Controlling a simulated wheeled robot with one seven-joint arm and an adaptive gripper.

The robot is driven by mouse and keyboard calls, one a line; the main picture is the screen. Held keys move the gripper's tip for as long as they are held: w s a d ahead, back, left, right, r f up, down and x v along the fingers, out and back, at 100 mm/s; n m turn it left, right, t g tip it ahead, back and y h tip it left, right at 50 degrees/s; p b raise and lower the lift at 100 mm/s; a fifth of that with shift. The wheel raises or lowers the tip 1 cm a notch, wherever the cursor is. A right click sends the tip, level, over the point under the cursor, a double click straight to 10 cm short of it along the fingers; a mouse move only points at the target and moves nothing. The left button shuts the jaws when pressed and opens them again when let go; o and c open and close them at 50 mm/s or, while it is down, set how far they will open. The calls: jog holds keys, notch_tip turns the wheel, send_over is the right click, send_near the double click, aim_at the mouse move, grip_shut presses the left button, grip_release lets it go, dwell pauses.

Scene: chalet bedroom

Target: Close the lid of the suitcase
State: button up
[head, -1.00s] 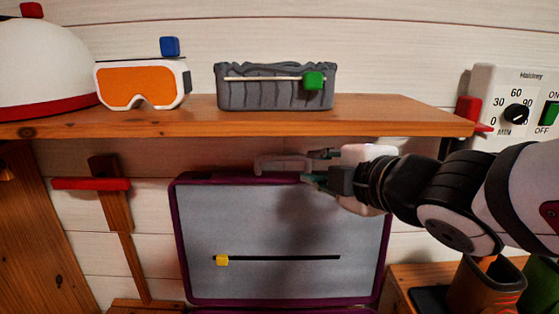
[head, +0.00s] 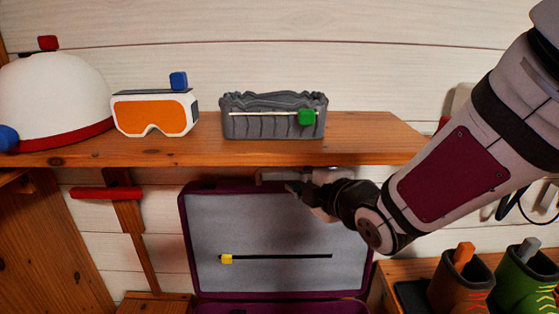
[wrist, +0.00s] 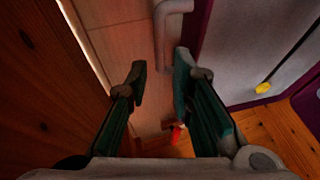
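The suitcase stands open, its lid (head: 210,225) upright with a purple rim and a pale grey lining. A black strap with a yellow slider (head: 226,259) crosses the lining. A grey handle (head: 270,175) sticks up from the lid's top edge, under the shelf. My gripper (head: 298,187) is at the top of the lid, just right of the handle, partly hidden by my arm. In the wrist view my gripper (wrist: 160,68) is open with a gap between its fingertips. The handle (wrist: 168,35) shows ahead of that gap, near the right finger; I cannot tell whether they touch.
A wooden bench with boots (head: 465,285) stands at the right. A wooden post with a red bar (head: 105,193) is at the left.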

aim_at(283, 171)
jog(key=x, duration=0.8)
jog(key=shift+w+f+b, duration=0.1)
jog(key=shift+w+b, duration=0.1)
jog(key=shift+b, duration=0.1)
grip_shut()
